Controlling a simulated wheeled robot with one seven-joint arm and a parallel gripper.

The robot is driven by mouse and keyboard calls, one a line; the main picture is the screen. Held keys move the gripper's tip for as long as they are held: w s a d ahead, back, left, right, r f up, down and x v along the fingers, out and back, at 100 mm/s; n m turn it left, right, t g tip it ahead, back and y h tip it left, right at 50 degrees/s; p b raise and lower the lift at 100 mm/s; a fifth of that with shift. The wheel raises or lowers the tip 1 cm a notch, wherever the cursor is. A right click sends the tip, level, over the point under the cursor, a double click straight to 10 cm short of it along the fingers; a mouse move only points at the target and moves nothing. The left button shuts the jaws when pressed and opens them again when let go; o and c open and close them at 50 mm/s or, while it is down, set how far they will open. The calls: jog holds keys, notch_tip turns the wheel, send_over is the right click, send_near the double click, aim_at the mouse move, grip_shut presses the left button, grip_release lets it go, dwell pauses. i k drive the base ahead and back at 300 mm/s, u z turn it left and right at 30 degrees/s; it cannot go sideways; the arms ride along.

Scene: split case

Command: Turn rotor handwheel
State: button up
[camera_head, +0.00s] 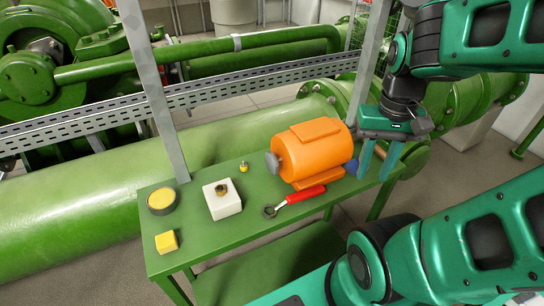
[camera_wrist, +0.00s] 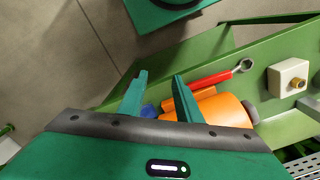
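An orange motor-like case (camera_head: 312,150) lies on the green table, with a dark grey knob (camera_head: 273,163) at its left end. A small blue handwheel (camera_head: 351,167) is at its right end, partly hidden by a finger. My gripper (camera_head: 378,162) is at that right end with its fingers pointing down. In the wrist view, my gripper (camera_wrist: 160,84) has its two fingers apart with nothing held. The blue handwheel (camera_wrist: 149,110) shows there beyond the gripper, beside the left finger and in line with the gap. I cannot tell whether a finger touches it. The orange case (camera_wrist: 218,108) is partly behind the right finger.
A red-handled wrench (camera_head: 295,200) lies in front of the case. A white block with a brass fitting (camera_head: 222,199), a yellow-topped round box (camera_head: 161,201), a yellow cube (camera_head: 167,241) and a small yellow piece (camera_head: 244,166) stand further left. A grey post (camera_head: 372,55) rises behind my gripper.

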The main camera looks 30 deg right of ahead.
aim_at(273, 164)
jog(key=u, duration=1.35)
jog(key=k, duration=1.7)
jog(key=z, duration=1.05)
jog(key=i, duration=1)
jog(key=u, duration=0.1)
